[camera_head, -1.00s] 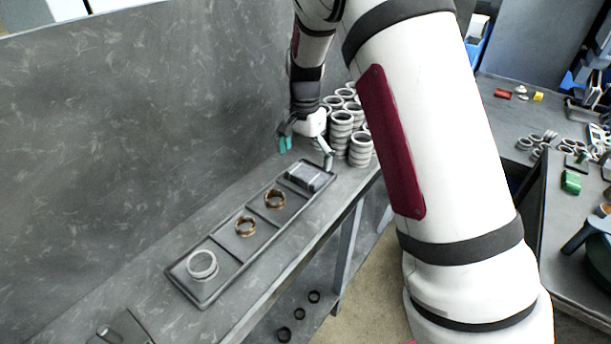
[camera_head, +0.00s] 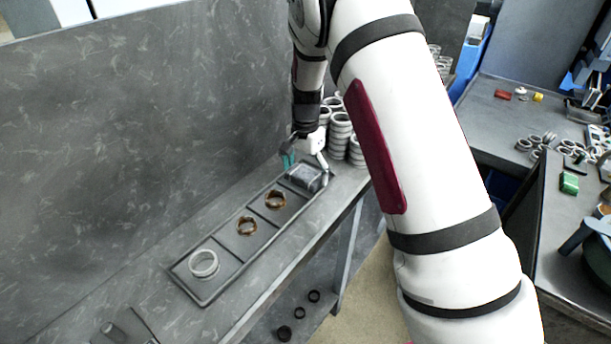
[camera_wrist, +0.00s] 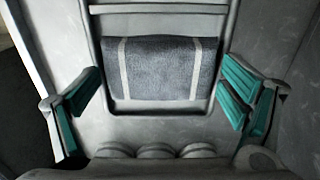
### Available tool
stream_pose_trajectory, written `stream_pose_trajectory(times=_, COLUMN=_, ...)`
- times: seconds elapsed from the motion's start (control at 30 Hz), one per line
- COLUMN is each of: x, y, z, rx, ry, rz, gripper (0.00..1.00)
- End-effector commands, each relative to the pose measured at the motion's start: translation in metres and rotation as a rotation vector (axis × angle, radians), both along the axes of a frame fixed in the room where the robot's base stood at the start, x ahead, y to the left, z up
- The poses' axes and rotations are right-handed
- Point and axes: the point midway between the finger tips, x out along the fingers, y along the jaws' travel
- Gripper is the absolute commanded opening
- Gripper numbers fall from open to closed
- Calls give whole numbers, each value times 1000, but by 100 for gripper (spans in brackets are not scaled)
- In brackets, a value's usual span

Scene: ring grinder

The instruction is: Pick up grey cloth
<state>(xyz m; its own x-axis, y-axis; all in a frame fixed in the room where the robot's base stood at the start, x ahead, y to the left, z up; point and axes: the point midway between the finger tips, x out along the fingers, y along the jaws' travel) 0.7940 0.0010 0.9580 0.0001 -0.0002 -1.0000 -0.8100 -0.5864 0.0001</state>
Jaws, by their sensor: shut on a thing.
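The grey cloth (camera_head: 303,178) is a folded bundle in the far end compartment of the long dark tray (camera_head: 228,244). In the wrist view the cloth (camera_wrist: 160,70) shows two pale stripes, one near each end. My gripper (camera_head: 305,164) is over that end of the tray. Its teal-padded fingers (camera_wrist: 160,78) are at the two ends of the cloth, shut on it. The cloth still appears to be within the tray; whether it is lifted at all cannot be told.
The tray also holds two brown rings (camera_head: 275,206) and a pale grey ring (camera_head: 204,271). Stacks of grey rings (camera_head: 340,138) stand close behind my gripper. A tall grey panel (camera_head: 130,130) runs along the left of the bench. Another bench (camera_head: 515,118) with small parts is at right.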

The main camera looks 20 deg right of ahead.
Motion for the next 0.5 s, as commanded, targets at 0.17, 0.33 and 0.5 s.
stream_pose_trajectory(times=0.17, x=0, y=0, z=2, rx=0, ry=-1, rz=0, gripper=70)
stream_pose_trajectory(times=0.33, x=1, y=0, z=13, rx=0, ry=-2, rz=1, gripper=70)
stream_pose_trajectory(times=0.5, x=2, y=0, z=37, rx=1, ry=-5, rz=-1, gripper=70)
